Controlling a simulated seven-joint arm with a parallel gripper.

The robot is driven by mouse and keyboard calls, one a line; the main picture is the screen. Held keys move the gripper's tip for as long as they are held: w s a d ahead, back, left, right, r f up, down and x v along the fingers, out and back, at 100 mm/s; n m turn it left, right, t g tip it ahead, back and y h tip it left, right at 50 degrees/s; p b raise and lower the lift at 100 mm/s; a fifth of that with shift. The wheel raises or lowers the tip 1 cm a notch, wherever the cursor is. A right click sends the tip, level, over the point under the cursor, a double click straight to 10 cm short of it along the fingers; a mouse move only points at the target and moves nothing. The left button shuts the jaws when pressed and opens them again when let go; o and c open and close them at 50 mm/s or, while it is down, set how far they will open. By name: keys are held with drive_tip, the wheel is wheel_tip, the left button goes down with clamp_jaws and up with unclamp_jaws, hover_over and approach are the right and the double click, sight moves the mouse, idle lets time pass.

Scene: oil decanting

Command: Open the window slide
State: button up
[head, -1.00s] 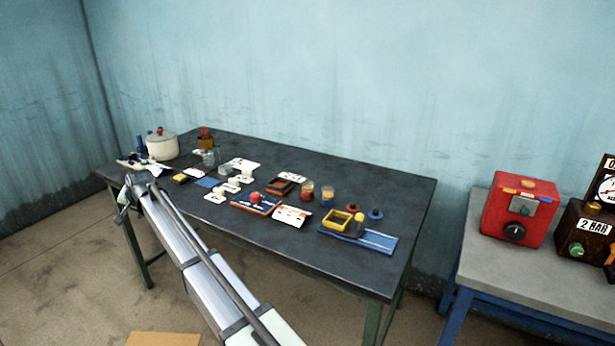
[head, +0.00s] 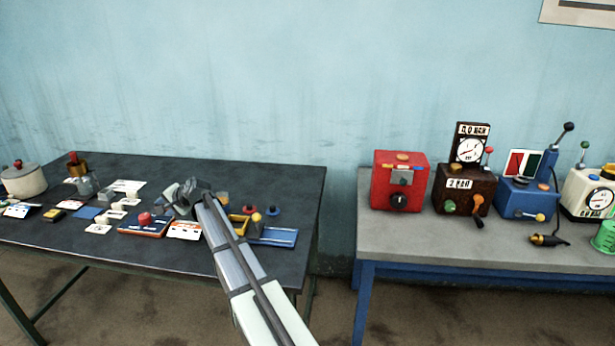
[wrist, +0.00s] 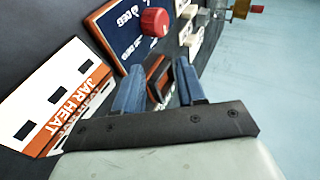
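I cannot tell for sure which part is the window slide. A red box (head: 401,182) on the right table has a small grey plate (head: 402,177) on its front, under a coloured strip and above a black knob (head: 399,201). My gripper (head: 187,193) is over the dark left table, well to the left of the red box. In the wrist view its two blue-grey fingers (wrist: 160,90) are apart, with nothing seen held. Behind them lies an orange-and-black frame (wrist: 158,78). My arm hides part of the blue tray (head: 276,236) and yellow frame.
A "JAR HEAT" card (wrist: 55,95) and a blue board with a red knob (wrist: 155,21) lie near the gripper. A dark gauge box (head: 462,185), a blue lever box (head: 524,199) and a cream gauge box (head: 590,192) stand right of the red box. A gap separates the tables.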

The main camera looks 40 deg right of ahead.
drive_tip(key=s+d+m+t+h, duration=0.1)
drive_tip(key=s+d+m, duration=0.15)
drive_tip(key=d, duration=0.75)
drive_tip(key=s+d+m+t+h, duration=0.15)
drive_tip(key=s+d, duration=0.25)
drive_tip(key=d, duration=0.7)
drive_tip(key=m+t+h, duration=0.2)
drive_tip(key=m+h, duration=1.1)
drive_tip(key=m, duration=0.4)
approach(405, 184)
drive_tip(key=x, duration=1.1)
drive_tip(key=shift+w+d, duration=0.1)
drive_tip(key=shift+w, duration=0.15)
clamp_jaws()
